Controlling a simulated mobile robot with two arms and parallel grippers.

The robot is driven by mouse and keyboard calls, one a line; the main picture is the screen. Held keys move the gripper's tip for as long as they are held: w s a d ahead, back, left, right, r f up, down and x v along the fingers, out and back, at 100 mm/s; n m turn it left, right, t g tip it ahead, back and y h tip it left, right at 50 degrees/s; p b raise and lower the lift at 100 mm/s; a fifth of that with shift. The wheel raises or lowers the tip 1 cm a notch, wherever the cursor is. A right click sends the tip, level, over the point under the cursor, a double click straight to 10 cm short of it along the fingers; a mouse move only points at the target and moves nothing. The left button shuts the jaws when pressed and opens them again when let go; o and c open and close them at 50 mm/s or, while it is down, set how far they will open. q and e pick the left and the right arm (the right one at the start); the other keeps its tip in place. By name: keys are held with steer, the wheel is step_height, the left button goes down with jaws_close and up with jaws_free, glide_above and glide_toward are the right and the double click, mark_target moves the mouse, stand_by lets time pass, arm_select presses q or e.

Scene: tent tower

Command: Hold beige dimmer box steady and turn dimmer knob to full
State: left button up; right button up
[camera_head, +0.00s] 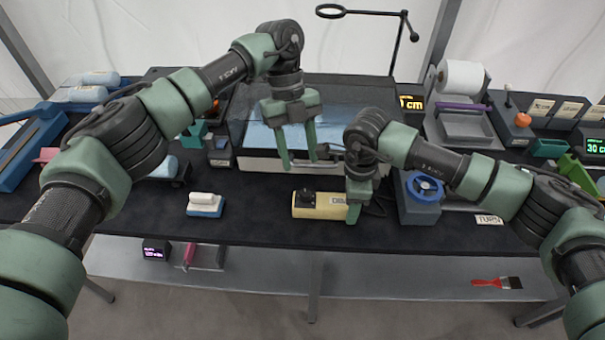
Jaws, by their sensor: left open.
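The beige dimmer box (325,213) lies on the dark table top near the front edge, left of centre under my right gripper. Its black dimmer knob (307,195) is on the left part of its top, and a partly covered label is on the right part. My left gripper (299,164) is open and empty, pointing down above and behind the knob, apart from it in the picture. My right gripper (353,214) points down at the right end of the box and hides part of it. Its fingers overlap, so its opening and any contact are unclear.
A blue box with a round handwheel (425,187) stands just right of my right gripper. A white-and-blue block (205,204) lies to the left. A red brush (497,283) lies on the lower shelf.

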arm_select(q)
steer(key=v, duration=0.3)
steer(key=shift+w+r, duration=0.15)
steer(key=shift+r, duration=0.2)
